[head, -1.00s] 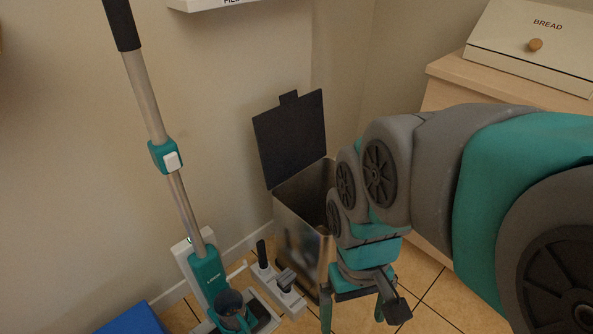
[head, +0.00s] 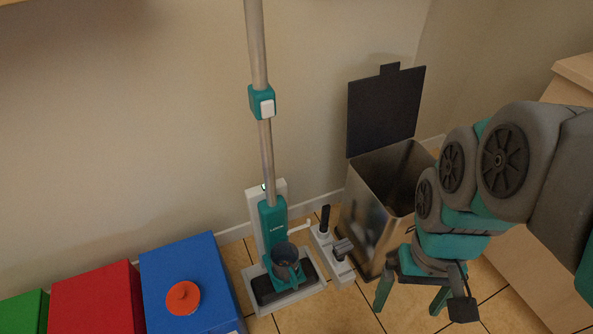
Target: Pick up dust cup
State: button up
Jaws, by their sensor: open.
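The dust cup (head: 286,262) is a dark grey round cup with a teal part at its front. It sits low on the front of a teal upright vacuum (head: 270,225), just above the floor head. The vacuum stands upright on a pale dock (head: 285,297) by the wall. My gripper (head: 412,308) is at the lower right, to the right of the dust cup and apart from it. Its fingers are spread and point down, with nothing between them.
An open metal bin (head: 376,222) with its dark lid (head: 385,108) raised stands between the vacuum and my arm. A rack of attachments (head: 332,250) is right beside the dock. Blue (head: 205,275), red (head: 97,300) and green (head: 24,312) boxes stand at left. Tiled floor in front is free.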

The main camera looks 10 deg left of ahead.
aim_at(284, 254)
jog(key=k+j+z, duration=0.25)
jog(key=k+j, duration=0.15)
jog(key=k+j+z, duration=0.25)
jog(key=k, duration=0.25)
jog(key=k+j+z, duration=0.25)
jog(key=k, duration=0.25)
